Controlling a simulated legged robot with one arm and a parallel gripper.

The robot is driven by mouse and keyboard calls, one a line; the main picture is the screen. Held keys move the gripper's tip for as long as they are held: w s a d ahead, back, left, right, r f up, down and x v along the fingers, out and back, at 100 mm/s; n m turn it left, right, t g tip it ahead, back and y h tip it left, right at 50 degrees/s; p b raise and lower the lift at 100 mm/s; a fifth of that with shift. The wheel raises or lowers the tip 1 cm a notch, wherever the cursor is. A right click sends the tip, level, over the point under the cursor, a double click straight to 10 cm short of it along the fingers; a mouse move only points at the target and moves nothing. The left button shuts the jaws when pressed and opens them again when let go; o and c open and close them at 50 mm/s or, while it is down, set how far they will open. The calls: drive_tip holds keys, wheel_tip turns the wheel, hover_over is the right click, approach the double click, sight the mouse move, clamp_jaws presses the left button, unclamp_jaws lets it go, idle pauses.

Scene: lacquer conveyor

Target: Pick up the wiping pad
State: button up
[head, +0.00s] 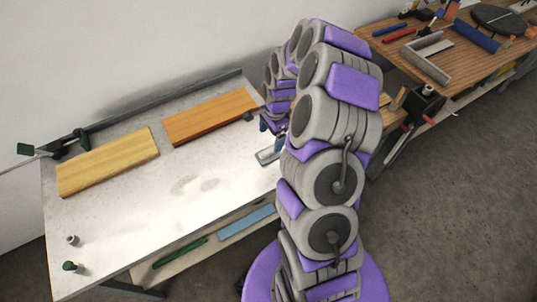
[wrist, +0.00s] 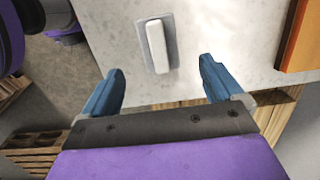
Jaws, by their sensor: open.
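The wiping pad (wrist: 157,47) is a grey flat plate with a raised white grip bar. It lies on the pale table top near the table's edge. In the head view the pad (head: 266,156) shows just left of my arm, partly hidden by it. My gripper (wrist: 160,80) is open, with its two blue fingers apart and nothing between them. In the wrist view the pad lies beyond the fingertips, roughly centred between them. In the head view the gripper is mostly hidden behind my arm.
A yellow board (head: 108,162) and an orange board (head: 210,117) lie along the back of the pale table (head: 130,220). Small fittings (head: 72,240) stand at its front left. A wooden workbench (head: 465,75) with tools is at the right. The table's middle is clear.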

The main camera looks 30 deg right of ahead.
sight(269, 150)
drive_tip(key=f, duration=0.2)
drive_tip(key=shift+a+f, duration=0.3)
drive_tip(key=shift+f, duration=0.05)
drive_tip(key=shift+d+f, duration=0.15)
drive_tip(key=shift+f, duration=0.45)
drive_tip(key=f, duration=0.1)
drive_tip(key=f+b, duration=0.1)
drive_tip(key=f, duration=0.2)
drive_tip(key=shift+s+a+f+b, duration=0.1)
drive_tip(key=shift+a+f+b, duration=0.2)
drive_tip(key=shift+a+f, duration=0.05)
drive_tip(key=c, duration=1.2)
drive_tip(key=shift+d+r, duration=0.1)
drive_tip(key=shift+r, duration=0.75)
drive_tip(key=shift+c, duration=0.2)
wheel_tip(269, 150, up, 2)
drive_tip(key=shift+r+p, duration=0.15)
drive_tip(key=shift+p, duration=0.4)
drive_tip(key=s+a, duration=0.2)
drive_tip(key=s, duration=0.5)
drive_tip(key=s+a+r+p, duration=0.1)
drive_tip(key=s, duration=0.7)
drive_tip(key=shift+s+a, duration=0.3)
drive_tip(key=shift+a, duration=0.05)
